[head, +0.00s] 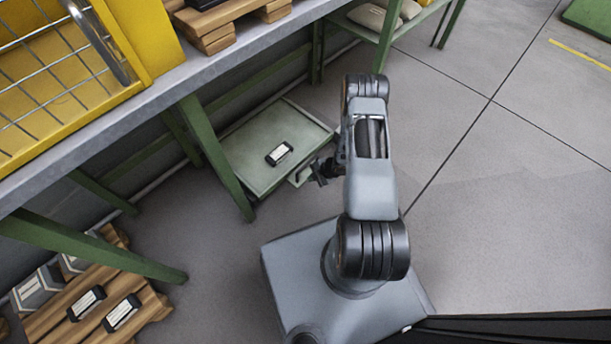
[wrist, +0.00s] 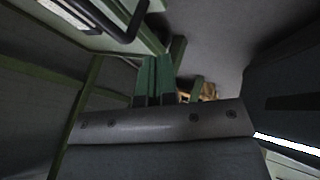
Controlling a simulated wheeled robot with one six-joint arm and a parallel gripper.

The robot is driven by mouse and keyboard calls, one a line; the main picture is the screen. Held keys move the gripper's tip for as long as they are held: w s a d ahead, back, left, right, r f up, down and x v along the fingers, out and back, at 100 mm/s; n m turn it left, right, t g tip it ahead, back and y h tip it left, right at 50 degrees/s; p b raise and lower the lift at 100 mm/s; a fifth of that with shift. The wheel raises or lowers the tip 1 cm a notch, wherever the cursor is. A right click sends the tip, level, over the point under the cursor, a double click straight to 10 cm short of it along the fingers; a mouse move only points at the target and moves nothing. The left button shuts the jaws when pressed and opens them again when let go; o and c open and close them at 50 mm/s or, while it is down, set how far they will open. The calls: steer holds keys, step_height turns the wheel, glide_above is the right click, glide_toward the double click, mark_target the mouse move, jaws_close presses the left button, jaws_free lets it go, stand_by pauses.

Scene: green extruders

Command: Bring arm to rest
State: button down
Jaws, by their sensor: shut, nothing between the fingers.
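My arm (head: 372,180) rises from its grey base and is folded, its upper links standing over the base. My gripper (head: 316,172) shows as a small dark shape left of the arm, partly hidden behind it, close to the front edge of a low grey-green cabinet (head: 243,158). In the wrist view, the two fingers of my gripper (wrist: 154,68) lie side by side with no gap to speak of. They are shut and hold nothing.
A small dark, white-labelled item (head: 279,153) lies on the cabinet. A workbench (head: 205,70) with green legs runs along the left, with a yellow wire-fronted crate (head: 130,35) on it. A wooden pallet (head: 80,300) stands lower left. The floor (head: 510,210) at right is clear.

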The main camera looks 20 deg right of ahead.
steer(key=p+v, duration=0.2)
steer(key=v, duration=0.5)
steer(key=shift+a, duration=0.15)
